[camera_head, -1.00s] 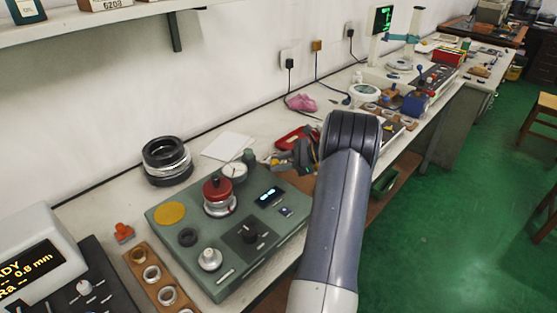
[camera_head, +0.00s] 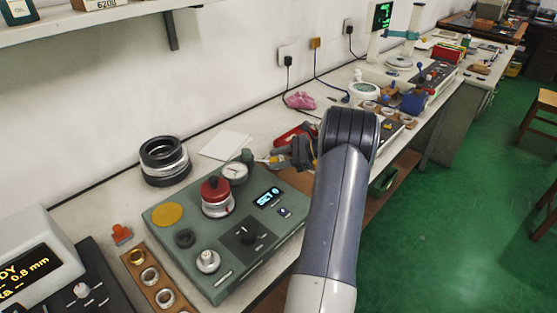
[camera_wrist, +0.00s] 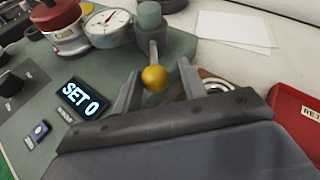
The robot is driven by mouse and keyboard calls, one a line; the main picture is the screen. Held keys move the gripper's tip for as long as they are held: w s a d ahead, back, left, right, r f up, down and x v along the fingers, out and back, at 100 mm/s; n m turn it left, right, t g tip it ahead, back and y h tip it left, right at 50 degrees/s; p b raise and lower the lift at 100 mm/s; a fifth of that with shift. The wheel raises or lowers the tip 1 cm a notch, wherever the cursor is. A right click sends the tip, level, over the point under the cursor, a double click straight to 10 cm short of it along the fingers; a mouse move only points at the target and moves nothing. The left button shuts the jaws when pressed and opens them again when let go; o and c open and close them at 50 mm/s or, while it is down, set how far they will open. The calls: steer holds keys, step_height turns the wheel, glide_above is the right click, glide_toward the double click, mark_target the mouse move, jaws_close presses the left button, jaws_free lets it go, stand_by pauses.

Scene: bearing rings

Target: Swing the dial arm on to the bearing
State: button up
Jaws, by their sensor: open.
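The dial arm shows in the wrist view as a grey lever with a yellow ball knob (camera_wrist: 154,78), running from a green post (camera_wrist: 150,16). Its white dial (camera_wrist: 107,27) stands beside the bearing (camera_wrist: 72,44), a silver ring under a red cap (camera_wrist: 48,12). I cannot tell whether dial and bearing touch. In the head view the dial (camera_head: 235,172) is just right of and behind the red-capped bearing (camera_head: 217,208). My gripper (camera_wrist: 159,74) is open, with one finger on each side of the knob. Contact with the knob cannot be made out.
The green tester (camera_head: 166,240) carries a display (camera_wrist: 83,96) reading "SET 0" and a black knob (camera_head: 246,234). A red tray (camera_wrist: 294,118) lies right of my gripper. White paper (camera_head: 225,145) and stacked rings (camera_head: 165,161) are behind. My forearm covers the bench front.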

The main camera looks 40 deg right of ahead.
steer(key=shift+o, duration=0.9)
steer(key=v, duration=1.1)
steer(key=shift+b, duration=0.35)
steer(key=shift+c, duration=0.2)
stand_by(1.3)
